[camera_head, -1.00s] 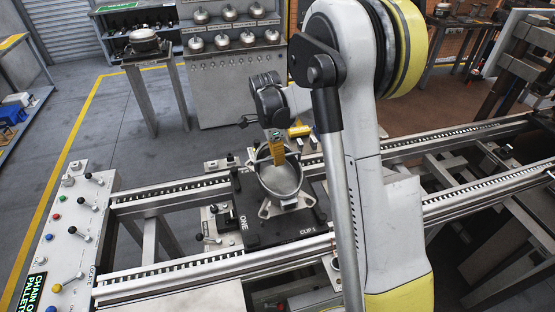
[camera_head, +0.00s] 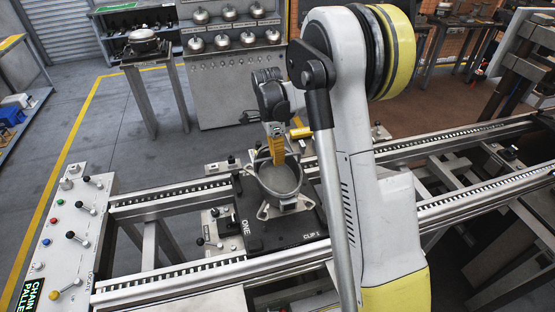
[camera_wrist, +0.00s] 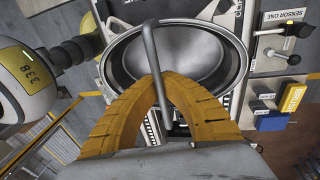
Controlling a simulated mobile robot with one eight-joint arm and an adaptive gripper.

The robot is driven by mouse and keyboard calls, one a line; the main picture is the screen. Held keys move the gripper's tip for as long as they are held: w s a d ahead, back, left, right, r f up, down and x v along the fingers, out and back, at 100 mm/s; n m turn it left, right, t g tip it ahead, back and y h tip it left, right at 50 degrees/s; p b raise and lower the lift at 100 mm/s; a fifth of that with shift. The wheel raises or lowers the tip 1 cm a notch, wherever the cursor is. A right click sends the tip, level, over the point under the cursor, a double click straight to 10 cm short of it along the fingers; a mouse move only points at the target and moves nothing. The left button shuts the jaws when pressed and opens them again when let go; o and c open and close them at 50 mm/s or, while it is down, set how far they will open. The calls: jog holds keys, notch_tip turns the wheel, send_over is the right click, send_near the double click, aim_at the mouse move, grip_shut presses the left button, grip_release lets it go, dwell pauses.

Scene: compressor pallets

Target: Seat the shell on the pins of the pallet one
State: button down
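The shell (camera_head: 280,181) is a grey, open-topped metal bowl with light feet around its base. My gripper (camera_head: 278,160) has yellow fingers reaching down to the shell's rear rim. In the wrist view the shell (camera_wrist: 190,52) lies beyond the fingertips. The fingers (camera_wrist: 162,78) close together around a thin grey bar that stands across the shell's rim. The pins are hidden under the shell, so I cannot tell whether its feet rest on them.
Two conveyor rails (camera_head: 180,196) run either side of the pallet. A control panel (camera_head: 70,235) with levers stands at the left. Blue and yellow blocks (camera_wrist: 272,122) sit beside the sensor panel. A rack of domed parts (camera_head: 232,60) stands behind.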

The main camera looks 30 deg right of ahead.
jog(key=b, duration=0.3)
send_over(278, 182)
jog(key=shift+w+f, duration=0.15)
jog(key=shift+f, duration=1.05)
jog(key=shift+w+f, duration=0.15)
jog(key=shift+f, duration=1.05)
jog(key=shift+s+g+b, duration=0.2)
jog(key=shift+g+b, duration=0.1)
jog(key=shift+b, duration=0.05)
jog(key=shift+g+b, duration=0.35)
jog(key=shift+g, duration=0.05)
jog(key=shift+f+b, duration=1.35)
jog(key=shift+f, duration=0.5)
jog(key=c, duration=1.5)
grip_release()
jog(key=shift+c, duration=0.2)
jog(key=v, duration=1.2)
jog(key=shift+d, duration=0.15)
